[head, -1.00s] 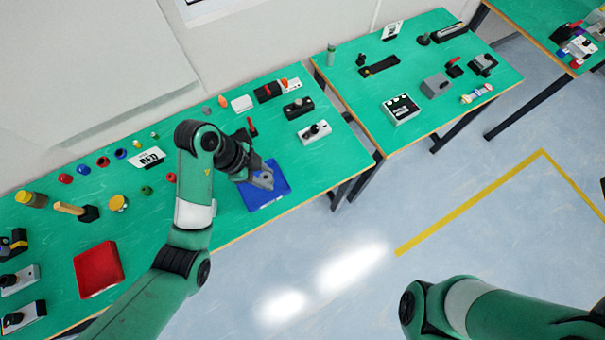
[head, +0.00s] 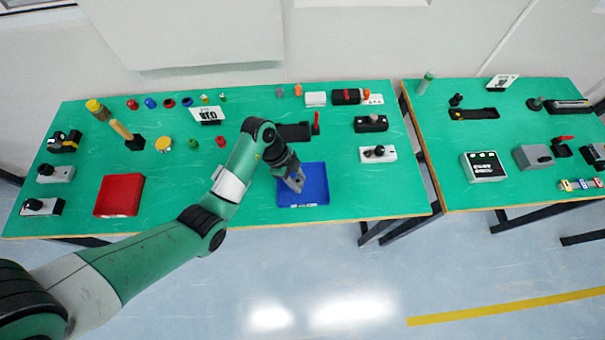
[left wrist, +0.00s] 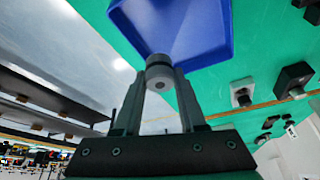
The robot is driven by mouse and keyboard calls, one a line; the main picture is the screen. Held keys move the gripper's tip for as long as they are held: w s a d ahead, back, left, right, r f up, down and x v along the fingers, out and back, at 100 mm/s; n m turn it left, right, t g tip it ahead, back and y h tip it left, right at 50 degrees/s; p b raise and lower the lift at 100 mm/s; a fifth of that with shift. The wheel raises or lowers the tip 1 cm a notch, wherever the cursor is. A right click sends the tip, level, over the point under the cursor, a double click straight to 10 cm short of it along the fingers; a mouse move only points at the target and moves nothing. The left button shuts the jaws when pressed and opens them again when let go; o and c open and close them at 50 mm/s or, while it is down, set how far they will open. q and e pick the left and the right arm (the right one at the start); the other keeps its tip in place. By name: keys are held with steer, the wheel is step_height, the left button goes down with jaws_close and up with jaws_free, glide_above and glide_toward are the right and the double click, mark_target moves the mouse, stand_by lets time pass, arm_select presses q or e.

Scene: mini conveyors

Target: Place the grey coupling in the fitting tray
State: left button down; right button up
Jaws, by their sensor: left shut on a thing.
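My left gripper (head: 296,183) is over the blue tray (head: 316,201) near the front edge of the bench. In the left wrist view its fingers (left wrist: 160,90) are shut on the grey coupling (left wrist: 159,70), a short grey cylinder with a dark hole in its end. The blue tray (left wrist: 225,55) lies just beyond the coupling in that view. I cannot tell whether the coupling touches the tray. In the head view the gripper hides the coupling. The visible part of the blue tray looks empty. My right gripper is not in view.
An empty red tray (head: 119,195) lies at the left of the bench. Small coloured fittings stand along the back, near a white sign (head: 208,114). Switch boxes, one of them white (head: 378,154), stand right of the blue tray. A second bench (head: 450,190) is at the right.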

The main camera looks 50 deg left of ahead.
arm_select(q)
steer(key=b, duration=0.2)
glide_above(306, 187)
steer(key=s, duration=0.2)
steer(key=f, duration=0.4)
steer(key=shift+w+a, duration=0.2)
steer(key=shift+a, duration=0.15)
steer(key=shift+w+a+f, duration=0.15)
steer(key=shift+w+f, duration=0.1)
steer(key=shift+w, duration=0.1)
step_height(306, 187, down, 4)
steer(key=shift+w+a+r+b, duration=0.1)
steer(key=shift+r+b, duration=0.1)
steer(key=shift+b, duration=0.95)
steer(key=shift+r, duration=0.1)
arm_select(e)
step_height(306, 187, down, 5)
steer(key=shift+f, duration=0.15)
arm_select(q)
steer(key=shift+c, duration=2.4)
jaws_free()
